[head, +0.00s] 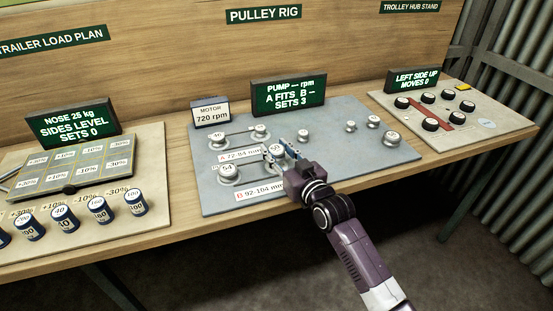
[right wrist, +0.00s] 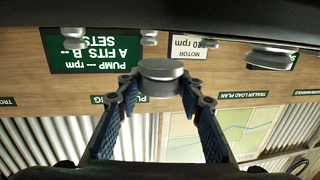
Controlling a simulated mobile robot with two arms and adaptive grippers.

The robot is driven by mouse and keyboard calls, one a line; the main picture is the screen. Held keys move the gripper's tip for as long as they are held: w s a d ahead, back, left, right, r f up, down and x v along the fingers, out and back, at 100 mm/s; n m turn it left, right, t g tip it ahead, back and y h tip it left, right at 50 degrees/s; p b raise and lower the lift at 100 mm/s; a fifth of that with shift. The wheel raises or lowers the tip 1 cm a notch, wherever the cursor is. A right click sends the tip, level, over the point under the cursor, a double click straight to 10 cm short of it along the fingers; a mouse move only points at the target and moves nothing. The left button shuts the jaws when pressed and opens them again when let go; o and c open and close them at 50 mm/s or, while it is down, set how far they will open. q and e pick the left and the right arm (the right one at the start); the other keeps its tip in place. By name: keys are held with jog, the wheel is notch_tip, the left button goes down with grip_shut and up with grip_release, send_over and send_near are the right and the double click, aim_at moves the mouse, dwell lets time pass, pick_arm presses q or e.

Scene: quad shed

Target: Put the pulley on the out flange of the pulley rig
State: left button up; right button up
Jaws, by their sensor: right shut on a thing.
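My right gripper (head: 283,155) is shut on a grey metal pulley (head: 275,148), whose top reads about 68, near the middle of the pulley rig (head: 330,172). In the right wrist view the pulley (right wrist: 160,69) sits between the two fingertips. I cannot tell whether it touches a flange or hangs above the plate; the fingers hide what is under it. A pulley marked about 46 (head: 217,138) and a second round part (head: 260,131) stand at the rig's back left, with a belt between them. A pulley marked about 54 (head: 228,173) stands at the front left. My left gripper is not in view.
Several more round parts stand on the rig's right half, including a pulley (head: 392,138) at its right edge. A green display (head: 288,93) reads "A FITS B —". The load plan board (head: 80,170) lies left, the hub stand (head: 435,115) right.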

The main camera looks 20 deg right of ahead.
jog(key=shift+f, duration=1.5)
jog(key=shift+f, duration=0.2)
jog(key=o, duration=1.2)
jog(key=shift+o, duration=0.2)
jog(key=shift+r, duration=0.15)
jog(key=v, duration=1.2)
